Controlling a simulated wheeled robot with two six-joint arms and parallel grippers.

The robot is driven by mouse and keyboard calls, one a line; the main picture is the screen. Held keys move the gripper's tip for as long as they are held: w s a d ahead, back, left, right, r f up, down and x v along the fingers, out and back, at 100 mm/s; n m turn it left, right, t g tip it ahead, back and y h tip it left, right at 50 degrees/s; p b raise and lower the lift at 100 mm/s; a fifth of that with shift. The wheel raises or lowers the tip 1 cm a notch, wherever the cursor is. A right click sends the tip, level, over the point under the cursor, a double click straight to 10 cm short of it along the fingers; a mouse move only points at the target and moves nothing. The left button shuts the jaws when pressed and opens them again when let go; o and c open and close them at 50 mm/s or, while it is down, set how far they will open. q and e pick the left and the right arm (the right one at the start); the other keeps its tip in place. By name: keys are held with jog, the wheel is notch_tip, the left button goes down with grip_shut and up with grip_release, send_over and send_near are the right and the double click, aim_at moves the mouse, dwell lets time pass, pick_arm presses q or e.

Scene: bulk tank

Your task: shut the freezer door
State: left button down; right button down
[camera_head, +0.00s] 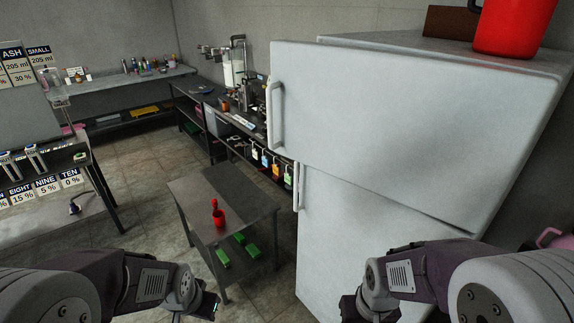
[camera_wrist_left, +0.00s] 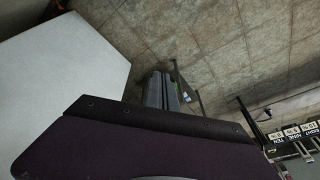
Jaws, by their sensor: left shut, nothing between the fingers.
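The white freezer door (camera_head: 400,120) is the upper door of a tall fridge at the right of the head view. Its handle (camera_head: 276,115) is on its left edge. That edge juts out past the closed-looking lower door (camera_head: 375,250), so the freezer door seems slightly ajar, with its hinge side at right. My left gripper (camera_head: 208,305) is shut and empty, low in the head view, left of the fridge and apart from it. My right gripper (camera_head: 352,308) is low in front of the lower door; its fingers are unclear.
A red container (camera_head: 514,25) stands on the fridge top. Benches line the back and left. Open tiled floor (camera_head: 135,160) lies between them.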

pick_arm(q)
jog(key=w+d+r+m+t+h, duration=0.1)
jog(key=w+d+r+m+t, duration=0.1)
jog(key=w+r+m+t, duration=0.45)
jog(key=w+d+r+m+t+h, duration=0.15)
jog(key=w+r+m, duration=0.3)
jog(key=w, duration=0.55)
jog(key=w+d+r+m+h+p, duration=0.3)
jog(key=w+d+r+m+h, duration=0.35)
jog(key=d+r+m, duration=0.5)
jog(key=p, duration=0.5)
send_near(299, 163)
jog(key=shift+m, duration=0.45)
jog(key=x, duration=0.6)
jog(key=shift+w+d+f, duration=0.1)
jog(key=shift+w, duration=0.1)
jog(key=shift+h, duration=0.3)
